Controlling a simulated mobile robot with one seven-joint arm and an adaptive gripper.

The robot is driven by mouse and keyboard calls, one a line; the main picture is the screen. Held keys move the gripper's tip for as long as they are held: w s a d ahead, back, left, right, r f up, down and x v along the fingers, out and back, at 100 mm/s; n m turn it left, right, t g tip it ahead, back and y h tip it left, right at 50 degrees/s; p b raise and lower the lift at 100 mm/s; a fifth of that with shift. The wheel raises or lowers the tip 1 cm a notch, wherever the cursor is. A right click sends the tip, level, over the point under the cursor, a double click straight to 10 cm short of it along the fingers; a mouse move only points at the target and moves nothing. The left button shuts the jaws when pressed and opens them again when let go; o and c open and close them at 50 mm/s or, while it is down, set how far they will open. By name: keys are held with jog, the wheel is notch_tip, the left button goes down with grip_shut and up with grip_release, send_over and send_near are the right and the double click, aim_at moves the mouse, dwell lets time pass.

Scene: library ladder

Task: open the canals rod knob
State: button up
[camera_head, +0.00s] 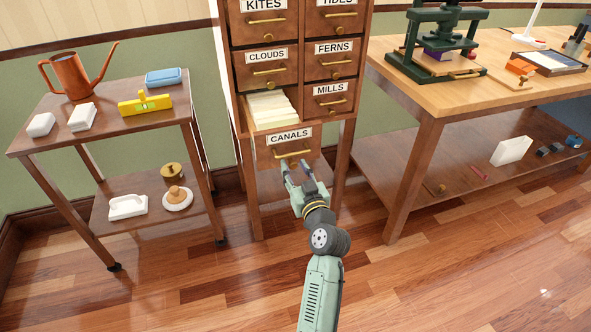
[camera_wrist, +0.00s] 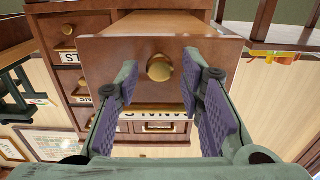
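The CANALS drawer (camera_head: 287,145) is pulled out from the bottom left of the card cabinet, with pale cards (camera_head: 271,107) showing inside. Its front carries a white CANALS label and a brass pull (camera_head: 291,154). The round brass rod knob (camera_wrist: 160,67) is on the drawer front, past the label. My gripper (camera_head: 294,166) is just in front of the lower drawer front. In the wrist view my gripper (camera_wrist: 160,78) is open, with one finger on each side of the knob and gaps between. The knob is hard to make out in the head view.
A left cart holds a copper watering can (camera_head: 74,75), a yellow level (camera_head: 145,104) and small items. A wooden workbench (camera_head: 420,99) with a green press (camera_head: 437,50) stands on the right. The wooden floor in front is clear.

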grip_shut()
jog(key=shift+s+f, duration=0.1)
dwell(0.5)
